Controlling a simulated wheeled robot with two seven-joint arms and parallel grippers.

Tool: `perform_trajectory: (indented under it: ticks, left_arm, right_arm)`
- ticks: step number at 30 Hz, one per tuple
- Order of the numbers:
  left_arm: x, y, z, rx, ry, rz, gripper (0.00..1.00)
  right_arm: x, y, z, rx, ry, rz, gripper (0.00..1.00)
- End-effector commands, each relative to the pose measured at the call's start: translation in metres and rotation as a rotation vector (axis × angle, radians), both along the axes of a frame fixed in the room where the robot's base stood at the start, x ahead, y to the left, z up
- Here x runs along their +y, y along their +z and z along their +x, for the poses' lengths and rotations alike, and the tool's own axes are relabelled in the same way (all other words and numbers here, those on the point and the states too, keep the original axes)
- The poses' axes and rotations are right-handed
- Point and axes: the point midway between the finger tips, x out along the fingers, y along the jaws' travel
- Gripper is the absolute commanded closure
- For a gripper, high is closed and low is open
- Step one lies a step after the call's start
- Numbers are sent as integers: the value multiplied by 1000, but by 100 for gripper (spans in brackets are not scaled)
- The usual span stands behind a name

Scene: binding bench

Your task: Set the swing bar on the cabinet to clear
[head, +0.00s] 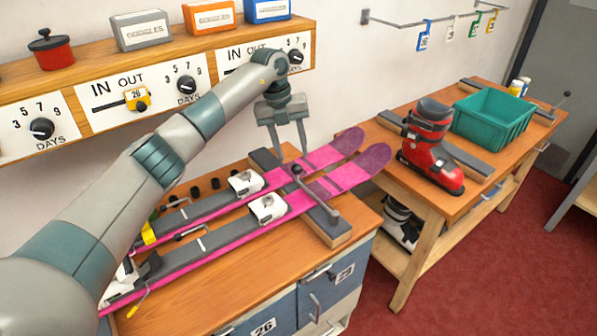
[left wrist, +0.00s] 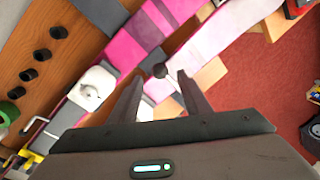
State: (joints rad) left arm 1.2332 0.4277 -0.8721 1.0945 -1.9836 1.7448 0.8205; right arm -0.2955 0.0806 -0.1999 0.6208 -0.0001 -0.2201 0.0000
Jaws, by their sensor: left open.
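The grey bar (head: 317,195) with a dark ball knob (head: 297,170) lies slanting over the pink skis (head: 335,177) at the right end of the wooden cabinet (head: 215,285). I take it as the swing bar; no "clear" mark is readable. My left gripper (head: 289,151) points down, open and empty, above the skis near the knob. In the left wrist view, the knob (left wrist: 160,70) shows between and just beyond the tips of the open left gripper (left wrist: 160,79). Part of the bar is hidden there by a finger. My right gripper is not in view.
A shelf (head: 60,145) with dials and goggles boxes runs along the wall behind my left arm. White bindings (head: 267,208) sit on the skis. To the right, a second bench (head: 400,150) bears a red boot (head: 430,150) and a green bin (head: 493,117).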

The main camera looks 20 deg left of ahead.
Motion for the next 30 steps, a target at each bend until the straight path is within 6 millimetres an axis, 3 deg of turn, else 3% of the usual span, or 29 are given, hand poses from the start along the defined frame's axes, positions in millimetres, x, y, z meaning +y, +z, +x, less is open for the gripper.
perform_trajectory:
  ticks: [14,30]
  left_arm:
    - [-1,-4,0,1,0,0,56]
    - [-12,-63,4,2,2,-1,56]
  right_arm:
    - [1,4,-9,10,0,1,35]
    - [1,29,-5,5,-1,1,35]
